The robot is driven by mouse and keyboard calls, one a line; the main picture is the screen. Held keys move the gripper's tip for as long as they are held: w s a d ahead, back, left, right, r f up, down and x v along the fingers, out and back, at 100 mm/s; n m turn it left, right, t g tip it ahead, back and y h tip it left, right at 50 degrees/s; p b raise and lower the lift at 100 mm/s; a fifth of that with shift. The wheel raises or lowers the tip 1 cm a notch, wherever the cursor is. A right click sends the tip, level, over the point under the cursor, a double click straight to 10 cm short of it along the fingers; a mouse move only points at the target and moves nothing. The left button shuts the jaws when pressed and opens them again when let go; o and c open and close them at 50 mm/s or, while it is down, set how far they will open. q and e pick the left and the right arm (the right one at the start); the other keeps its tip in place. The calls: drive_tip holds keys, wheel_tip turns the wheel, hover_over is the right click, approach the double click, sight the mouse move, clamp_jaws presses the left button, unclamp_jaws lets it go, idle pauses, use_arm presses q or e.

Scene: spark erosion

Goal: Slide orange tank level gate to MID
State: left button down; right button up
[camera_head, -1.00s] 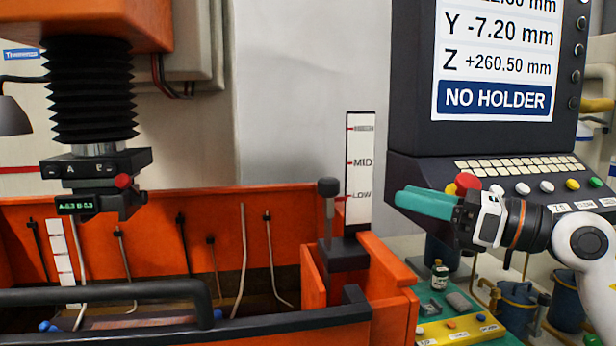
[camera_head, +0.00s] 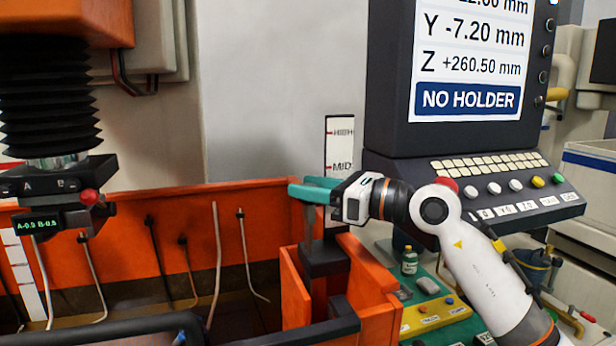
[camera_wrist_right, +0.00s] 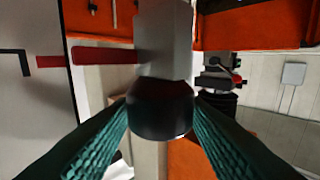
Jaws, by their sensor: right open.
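The orange tank (camera_head: 240,200) has a white level scale (camera_head: 340,145) with HIGH and MID visible; the gripper covers its lower part. The gate's grey rod (camera_head: 309,228) rises from a dark block (camera_head: 325,258) at the tank's corner. Its knob is hidden in the head view. My right gripper (camera_head: 312,189) is open at the rod's top, in front of the scale. In the right wrist view, the dark knob (camera_wrist_right: 160,108) lies between the open green fingers; contact cannot be told. My left gripper is not in view.
A control console (camera_head: 470,180) with a screen and buttons stands right of the scale. A green mat with a small bottle (camera_head: 409,261) and a yellow panel (camera_head: 435,315) lies below. The dark machine head (camera_head: 55,185) hangs at the left. A black rail (camera_head: 110,330) crosses the front.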

drive_tip(key=shift+w+a, duration=0.2)
drive_tip(key=shift+a, duration=0.15)
drive_tip(key=shift+f, duration=0.1)
drive_tip(key=shift+c, duration=0.3)
clamp_jaws()
wheel_tip(320, 180, up, 6)
drive_tip(key=shift+r+p, duration=0.2)
drive_tip(key=shift+p, duration=0.55)
drive_tip(key=shift+o, duration=0.3)
unclamp_jaws()
